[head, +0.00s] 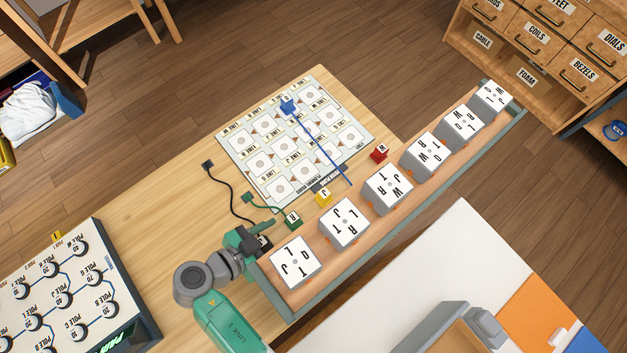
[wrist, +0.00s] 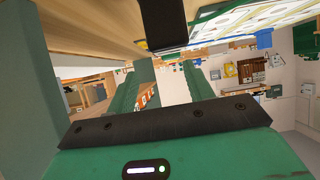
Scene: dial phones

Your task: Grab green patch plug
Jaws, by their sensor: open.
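The green patch plug (head: 292,219) is a small green block with a letter on top. It stands on the table between the board and the rail of white dials. A green cord runs from it to a small green end block (head: 247,198). My gripper (head: 262,232) is open just left of and below the plug, apart from it. A black plug (head: 263,242) is close by my fingers; I cannot tell whether they touch it. In the wrist view my green fingers (wrist: 163,88) are spread, and a dark block (wrist: 163,22) shows at the top. I cannot make out the green plug there.
A yellow plug (head: 323,197) and a red plug (head: 379,153) stand farther right. A blue plug (head: 287,104) is on the patch board (head: 228,138), its blue cord crossing it. A black cord (head: 224,186) lies left. The dial rail (head: 290,300) borders the right side.

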